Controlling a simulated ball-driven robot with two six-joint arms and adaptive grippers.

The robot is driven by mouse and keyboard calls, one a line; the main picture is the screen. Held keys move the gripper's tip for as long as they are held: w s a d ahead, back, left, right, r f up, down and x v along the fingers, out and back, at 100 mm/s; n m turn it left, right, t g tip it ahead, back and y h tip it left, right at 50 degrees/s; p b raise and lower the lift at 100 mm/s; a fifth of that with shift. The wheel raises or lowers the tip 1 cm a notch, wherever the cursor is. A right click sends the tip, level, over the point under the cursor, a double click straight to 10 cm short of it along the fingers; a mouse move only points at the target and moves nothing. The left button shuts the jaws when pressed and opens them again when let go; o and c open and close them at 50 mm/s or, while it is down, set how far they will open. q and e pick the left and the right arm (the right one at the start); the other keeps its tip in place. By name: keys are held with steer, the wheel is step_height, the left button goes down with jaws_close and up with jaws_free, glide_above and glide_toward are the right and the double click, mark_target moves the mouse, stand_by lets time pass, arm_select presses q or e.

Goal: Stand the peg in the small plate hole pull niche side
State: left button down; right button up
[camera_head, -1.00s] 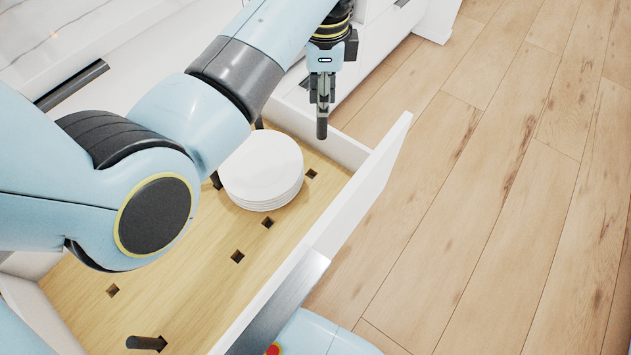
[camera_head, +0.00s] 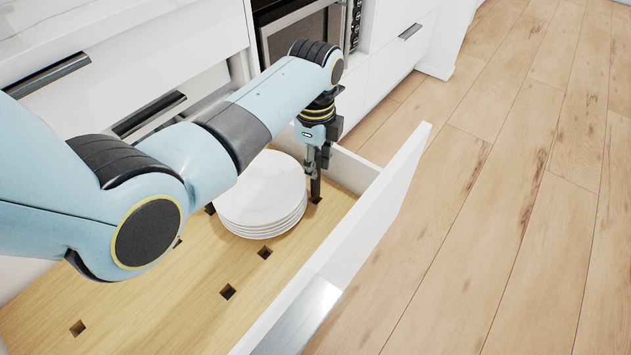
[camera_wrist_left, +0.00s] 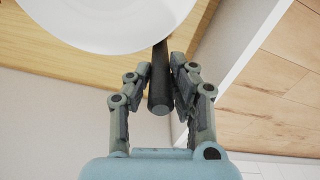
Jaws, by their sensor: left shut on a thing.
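A dark peg (camera_head: 316,188) is upright in my left gripper (camera_head: 317,166), which is shut on its upper part. The gripper is inside the open drawer, just right of a stack of white plates (camera_head: 262,194). The peg's lower end is at a dark square hole (camera_head: 318,200) in the wooden drawer floor; I cannot tell whether it has entered. In the left wrist view the dark peg (camera_wrist_left: 160,92) stands between the two fingers (camera_wrist_left: 161,85), its far end close to the white plate rim (camera_wrist_left: 110,42). My right gripper is not in view.
Several other square holes, such as one in front of the plates (camera_head: 264,252), are empty. The drawer's white front wall (camera_head: 375,215) is close on the right. A wooden floor (camera_head: 480,230) lies beyond. White cabinets and an oven (camera_head: 300,35) stand behind.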

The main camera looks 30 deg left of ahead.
arm_select(q)
step_height(320, 180, down, 5)
steer(key=shift+r+b, duration=0.1)
steer(key=shift+b, duration=0.9)
steer(key=shift+r, duration=0.1)
steer(key=c, duration=1.5)
jaws_free()
step_height(320, 180, up, 12)
steer(key=p, duration=0.4)
steer(key=shift+p, duration=0.4)
